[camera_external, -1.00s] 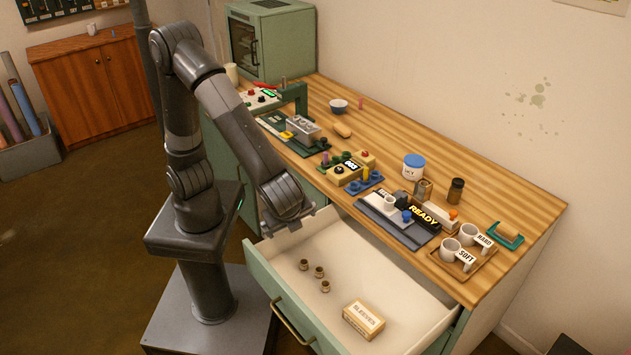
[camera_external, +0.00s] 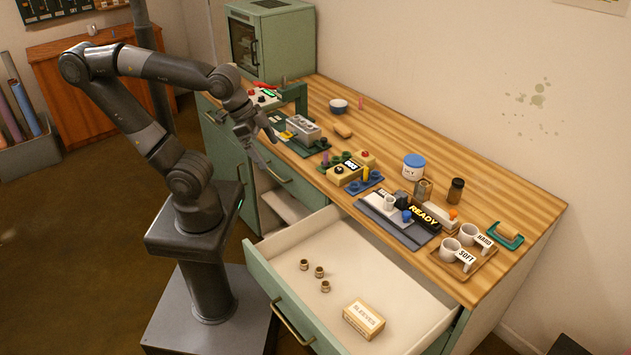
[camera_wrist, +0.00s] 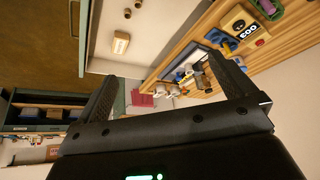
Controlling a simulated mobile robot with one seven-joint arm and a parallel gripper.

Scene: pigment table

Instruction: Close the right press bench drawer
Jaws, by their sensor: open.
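The right press bench drawer (camera_external: 283,310) is pulled out, with a pale green front, a brass-coloured handle and a white inside. It holds several small brown ring-like pieces (camera_external: 319,272) and a box marked SLEEVES (camera_external: 364,319). My gripper (camera_external: 264,143) is open and empty near the front edge of the bench top, up and left of the drawer and apart from it. In the wrist view, my gripper's two fingers (camera_wrist: 168,88) are spread wide. The drawer's white inside (camera_wrist: 160,28) and the box (camera_wrist: 121,43) show beyond them.
The wooden bench top (camera_external: 470,165) holds a press fixture (camera_external: 300,130), a READY board (camera_external: 385,222) and a tray with two cups (camera_external: 465,272). A pale opening (camera_external: 288,207) shows in the bench front left of the drawer.

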